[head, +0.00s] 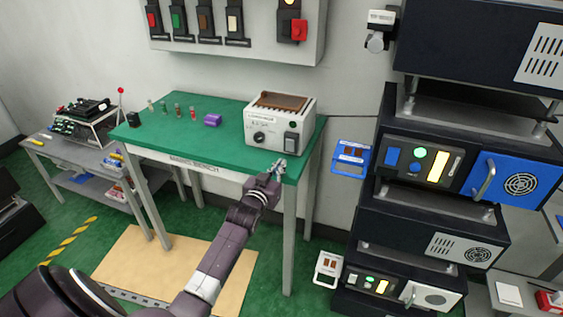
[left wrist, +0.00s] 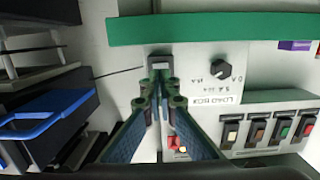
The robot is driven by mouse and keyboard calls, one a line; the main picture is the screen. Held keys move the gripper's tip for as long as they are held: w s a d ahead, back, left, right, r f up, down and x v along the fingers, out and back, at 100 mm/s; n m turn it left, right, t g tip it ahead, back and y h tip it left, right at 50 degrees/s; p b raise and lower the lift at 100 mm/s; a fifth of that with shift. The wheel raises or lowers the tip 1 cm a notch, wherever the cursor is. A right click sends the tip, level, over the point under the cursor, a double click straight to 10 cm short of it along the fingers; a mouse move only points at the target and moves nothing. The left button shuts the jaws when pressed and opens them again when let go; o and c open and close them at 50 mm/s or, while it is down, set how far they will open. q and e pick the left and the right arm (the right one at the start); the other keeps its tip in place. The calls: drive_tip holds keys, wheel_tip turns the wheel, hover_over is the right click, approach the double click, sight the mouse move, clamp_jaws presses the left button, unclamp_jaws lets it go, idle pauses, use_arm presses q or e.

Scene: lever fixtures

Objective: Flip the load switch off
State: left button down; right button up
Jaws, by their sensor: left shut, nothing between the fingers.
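The load box (head: 262,118) is a white case with a brown top on the green bench (head: 165,135). Its front has a black knob (head: 259,138) and, at the right, a dark rocker load switch (head: 291,143). My left gripper (head: 278,168) is shut and empty, at the bench's front edge just below the switch. In the left wrist view, which looks upside down, the closed fingertips (left wrist: 160,82) line up with the load switch (left wrist: 160,63) and hide part of it. I cannot tell whether they touch it. The rocker's position is too small to read. My right gripper is not in view.
A wall panel (head: 270,45) with several coloured switches hangs above the bench. A dark equipment rack (head: 460,130) stands at the right.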

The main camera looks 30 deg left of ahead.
use_arm(q)
drive_tip(key=s+d+f, duration=0.1)
drive_tip(key=s, duration=0.6)
drive_tip(key=shift+d+f+b, duration=0.3)
drive_tip(key=shift+b, duration=0.15)
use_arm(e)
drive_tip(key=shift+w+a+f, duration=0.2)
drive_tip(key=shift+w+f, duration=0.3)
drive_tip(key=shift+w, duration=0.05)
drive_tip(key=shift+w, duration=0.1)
